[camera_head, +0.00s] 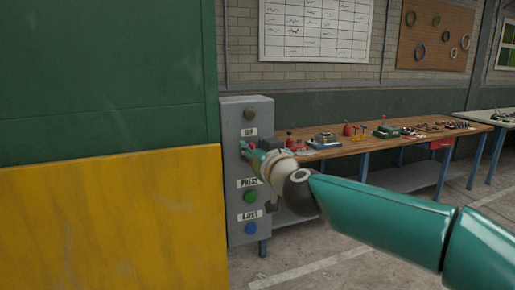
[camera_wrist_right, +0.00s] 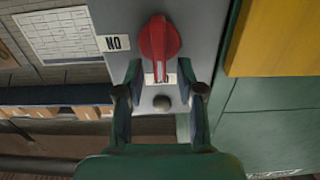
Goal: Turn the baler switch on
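A red rotary switch (camera_wrist_right: 158,40) sits on a grey control panel (camera_head: 236,110); only a bit of red shows in the head view (camera_head: 252,147). In the right wrist view, which looks upside down, the knob's narrow end points down over a partly hidden label (camera_wrist_right: 160,79). An inverted ON label (camera_wrist_right: 114,43) sits left of the knob. My right gripper (camera_wrist_right: 160,70) is open, its fingertips either side of the knob's narrow end, with gaps visible. In the head view the right gripper (camera_head: 250,151) is at the panel's upper part. My left gripper is not in view.
The panel also carries a grey button (camera_head: 250,114), a green button (camera_head: 250,196) and a blue button (camera_head: 251,228). A green and yellow wall of a machine (camera_head: 110,215) stands close on the left. A workbench (camera_head: 345,148) with small items stands behind the arm.

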